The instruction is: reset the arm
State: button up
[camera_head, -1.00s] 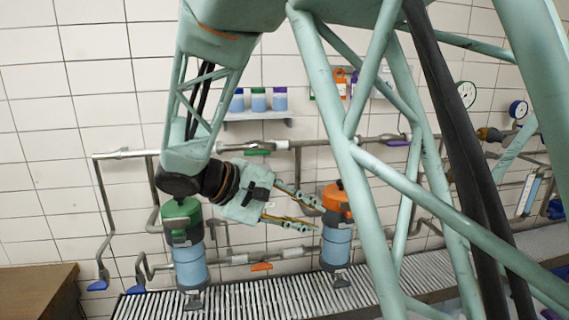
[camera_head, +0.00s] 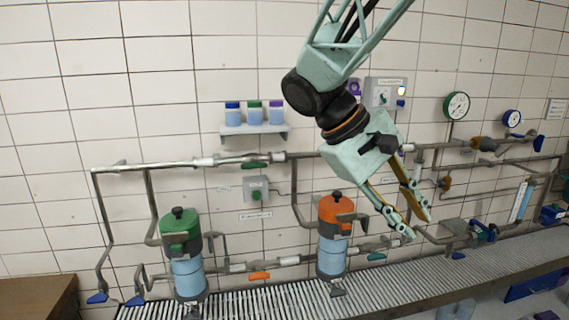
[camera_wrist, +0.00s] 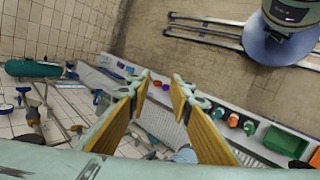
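My gripper (camera_head: 418,224) hangs from my raised arm in the head view, right of the orange-topped canister and in front of the wall pipes. Its two fingers point down and to the right. The fingers are spread apart with nothing between them. In the wrist view my gripper (camera_wrist: 160,85) also shows its two yellow-padded fingers apart, with a clear gap over the floor and bench edge.
A green-topped canister (camera_head: 186,255) and an orange-topped canister (camera_head: 333,235) stand at the ribbed bench (camera_head: 270,300). Three small jars (camera_head: 254,113) sit on a wall shelf. Gauges (camera_head: 456,105) and pipes line the wall. A wooden surface (camera_head: 38,297) is at lower left.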

jog(key=s+a+f+m+t+y+b, duration=0.1)
jog(key=s+a+f+y+b, duration=0.1)
jog(key=s, duration=0.6)
jog(key=s+a+f+m+t+y+b, duration=0.1)
jog(key=s+f+y+b, duration=0.2)
jog(key=s, duration=0.6)
jog(key=s+a+f+m+t+y+b, duration=0.1)
jog(key=s+a+f+t+y+b, duration=0.1)
jog(key=s+f+b, duration=0.3)
jog(key=shift+s+a+f+m+y+b, duration=0.35)
jog(key=shift+s+f, duration=0.6)
jog(key=shift+s, duration=1.1)
